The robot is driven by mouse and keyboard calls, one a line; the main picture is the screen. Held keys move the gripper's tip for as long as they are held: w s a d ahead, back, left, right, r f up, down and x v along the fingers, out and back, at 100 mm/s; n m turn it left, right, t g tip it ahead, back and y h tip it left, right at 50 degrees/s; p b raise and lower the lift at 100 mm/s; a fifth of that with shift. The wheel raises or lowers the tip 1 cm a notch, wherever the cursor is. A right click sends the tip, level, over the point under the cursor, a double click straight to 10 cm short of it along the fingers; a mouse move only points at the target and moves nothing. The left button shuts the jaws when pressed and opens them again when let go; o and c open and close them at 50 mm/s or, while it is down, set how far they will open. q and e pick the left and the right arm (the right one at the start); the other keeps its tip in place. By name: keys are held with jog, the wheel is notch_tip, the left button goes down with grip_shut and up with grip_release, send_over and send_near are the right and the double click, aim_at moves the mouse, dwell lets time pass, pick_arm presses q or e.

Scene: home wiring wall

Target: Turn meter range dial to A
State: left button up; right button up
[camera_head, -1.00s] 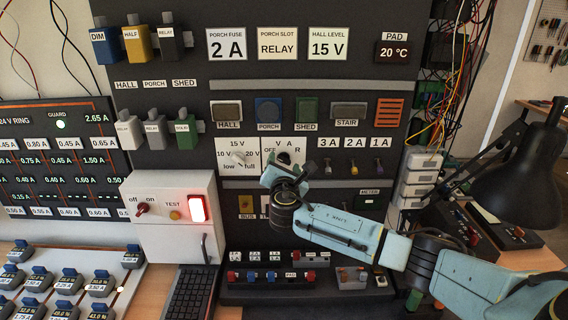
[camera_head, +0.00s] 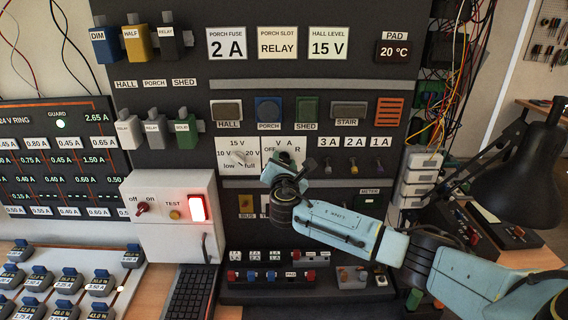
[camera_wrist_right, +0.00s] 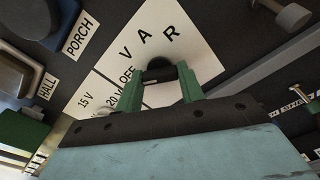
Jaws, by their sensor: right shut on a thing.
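The meter range plate (camera_head: 290,146) is white, marked OFF, V, A and R, and sits mid-panel. Its black dial knob (camera_wrist_right: 160,69) shows in the right wrist view, below the letters V and A. My right gripper (camera_wrist_right: 168,85) is shut on the knob, one green finger at each side. In the head view the right gripper (camera_head: 279,172) covers the dial. The direction of the dial's pointer cannot be made out. My left gripper is not in view.
A level dial (camera_head: 238,157) on a white plate sits just left of the gripper. Hooks with small fuses (camera_head: 353,166) hang to the right. A white switch box (camera_head: 172,222) juts out at lower left. A black lamp (camera_head: 520,175) stands at far right.

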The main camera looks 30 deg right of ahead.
jog(key=shift+f+m, duration=0.1)
jog(key=shift+m, duration=0.2)
jog(key=m+b, duration=0.2)
jog(key=m, duration=0.1)
jog(key=m+b, duration=0.2)
jog(key=m, duration=0.2)
jog(key=shift+f, duration=0.1)
jog(key=m+b, duration=0.2)
jog(key=m, duration=0.2)
jog(key=shift+m+b, duration=1.15)
jog(key=shift+m, duration=0.85)
jog(key=o, duration=1)
jog(key=shift+r, duration=0.2)
